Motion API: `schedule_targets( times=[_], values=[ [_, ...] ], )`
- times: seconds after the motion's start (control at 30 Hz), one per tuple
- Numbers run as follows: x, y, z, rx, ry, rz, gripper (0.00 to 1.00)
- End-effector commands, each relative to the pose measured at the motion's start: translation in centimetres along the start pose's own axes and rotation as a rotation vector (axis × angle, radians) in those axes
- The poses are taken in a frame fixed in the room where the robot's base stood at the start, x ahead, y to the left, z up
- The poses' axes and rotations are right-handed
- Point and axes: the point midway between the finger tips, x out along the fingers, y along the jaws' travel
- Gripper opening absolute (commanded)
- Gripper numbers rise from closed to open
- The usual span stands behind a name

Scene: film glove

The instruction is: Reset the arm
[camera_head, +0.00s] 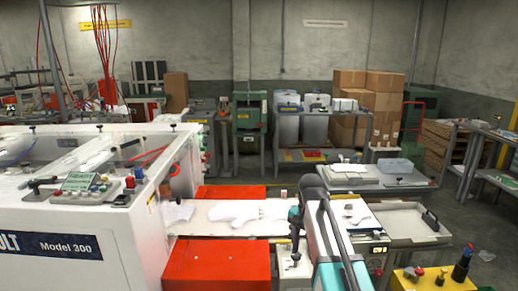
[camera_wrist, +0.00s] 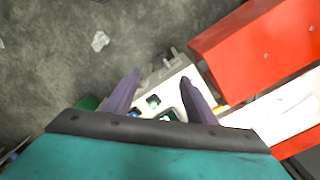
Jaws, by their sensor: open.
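My arm, with teal and dark links, reaches forward from the bottom of the head view, right of the white conveyor (camera_head: 205,228). In the wrist view, my gripper (camera_wrist: 160,77) shows two purple fingers standing apart, with nothing held between them. Behind and between the fingers is a small white control box (camera_wrist: 172,85) with green and blue buttons. How far the fingertips are above this box is hard to tell. In the head view my arm hides part of the conveyor's right end.
White film gloves (camera_head: 235,212) lie on the conveyor. A red box (camera_head: 222,262) stands at its near side, also in the wrist view (camera_wrist: 255,50). A large white machine (camera_head: 70,225) fills the left. An open grey tray (camera_head: 408,225) is right. Bare floor (camera_head: 470,225) lies beyond it.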

Motion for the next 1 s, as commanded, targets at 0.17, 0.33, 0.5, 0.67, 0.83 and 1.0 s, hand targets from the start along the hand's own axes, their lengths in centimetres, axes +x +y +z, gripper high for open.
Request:
schedule_targets(
  times=[0.17, 0.33, 0.5, 0.67, 0.83, 1.0],
  values=[
    [0.5, 0.1, 0.0, 0.001, -0.005, 0.005, 0.51],
    [1.8, 0.5, 0.0, 0.005, -0.019, 0.019, 0.51],
    [3.5, 0.9, 0.1, 0.006, -0.038, 0.037, 0.51],
    [5.6, 1.4, 0.5, 0.008, -0.060, 0.060, 0.51],
    [8.9, 2.3, 1.4, 0.009, -0.096, 0.096, 0.51],
    [13.4, 4.0, 3.0, 0.011, -0.148, 0.146, 0.51]
  ],
)
